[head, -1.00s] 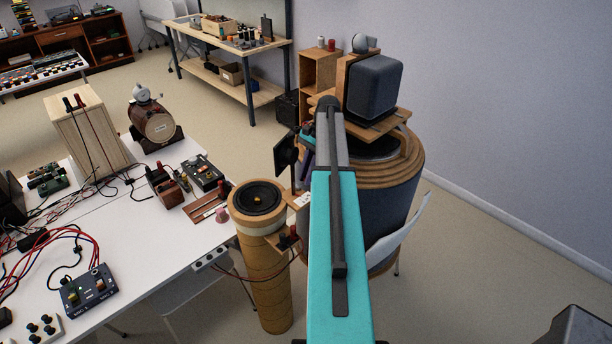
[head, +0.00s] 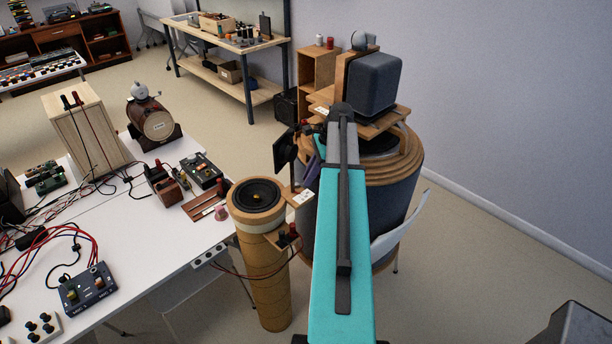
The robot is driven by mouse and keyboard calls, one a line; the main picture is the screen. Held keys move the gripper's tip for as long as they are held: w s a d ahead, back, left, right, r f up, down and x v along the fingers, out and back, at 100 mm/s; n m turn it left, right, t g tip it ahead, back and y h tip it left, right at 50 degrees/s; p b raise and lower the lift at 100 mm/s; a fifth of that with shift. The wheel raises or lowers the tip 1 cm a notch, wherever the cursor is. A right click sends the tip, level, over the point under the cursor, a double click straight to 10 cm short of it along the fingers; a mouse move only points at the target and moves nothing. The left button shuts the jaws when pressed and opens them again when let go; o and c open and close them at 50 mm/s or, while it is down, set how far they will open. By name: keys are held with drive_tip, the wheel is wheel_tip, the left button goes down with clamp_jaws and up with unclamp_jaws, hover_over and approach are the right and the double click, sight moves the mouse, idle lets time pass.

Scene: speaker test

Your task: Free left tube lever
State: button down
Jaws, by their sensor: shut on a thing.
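The left tube (head: 262,275) is a tall tan cylinder with a black speaker cone (head: 257,195) in its top, beside the white table. A small wooden bracket with a white label (head: 303,197) sticks out at its upper right. Above it stands the left tube lever (head: 284,151), a dark upright with a square black plate. My teal arm reaches up from the bottom, right of the tube. My gripper (head: 311,143) shows only in part at the arm's far left side, close to the lever. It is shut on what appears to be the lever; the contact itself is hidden.
A wide drum (head: 398,205) with wooden rings stands behind my arm, with a dark box speaker (head: 373,85) above it. A white chair (head: 402,228) is at its right. The white table (head: 135,245) at left holds wired boxes.

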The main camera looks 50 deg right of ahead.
drive_tip(key=shift+s+a+m+t+h, duration=0.25)
drive_tip(key=shift+s+a+m+h, duration=0.15)
drive_tip(key=shift+m, duration=0.8)
drive_tip(key=shift+s+a+m+t+h, duration=0.25)
drive_tip(key=shift+a+m+h, duration=0.1)
drive_tip(key=shift+m, duration=0.85)
drive_tip(key=shift+s+a+m+t+h, duration=0.2)
drive_tip(key=shift+s+a+m+h, duration=0.2)
drive_tip(key=shift+m, duration=0.8)
drive_tip(key=c, duration=1.7)
unclamp_jaws()
drive_tip(key=shift+w, duration=0.1)
drive_tip(key=shift+r, duration=0.1)
drive_tip(key=shift+b+v, duration=2.05)
drive_tip(key=shift+v, duration=4.75)
